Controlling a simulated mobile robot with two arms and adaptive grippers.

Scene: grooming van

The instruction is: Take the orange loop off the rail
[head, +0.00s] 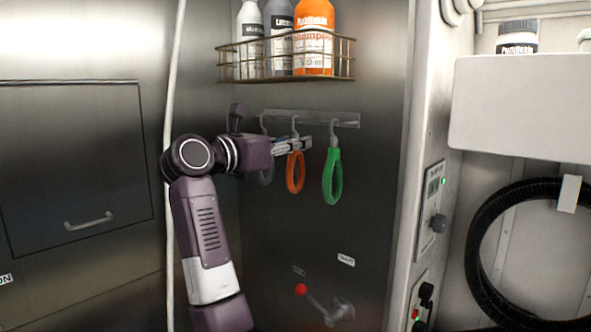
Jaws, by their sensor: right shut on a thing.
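The orange loop (289,177) hangs below a hook on the short clear rail (345,121) on the metal wall. My right gripper (304,144) reaches in from the left and is shut on the top of the orange loop, just under the rail. The fingers hide the loop's upper end, and I cannot tell whether it still bears on the hook. A green loop (327,182) hangs from the hook to the right. A dark grey loop (266,174) hangs to the left, partly behind my gripper. My left gripper is not in view.
A wire basket (286,78) with several bottles is fixed above the rail. A red-knobbed lever (320,303) sits on the wall below the loops. A pale hose (171,90) runs down at the left. A control panel (434,205) stands at the right.

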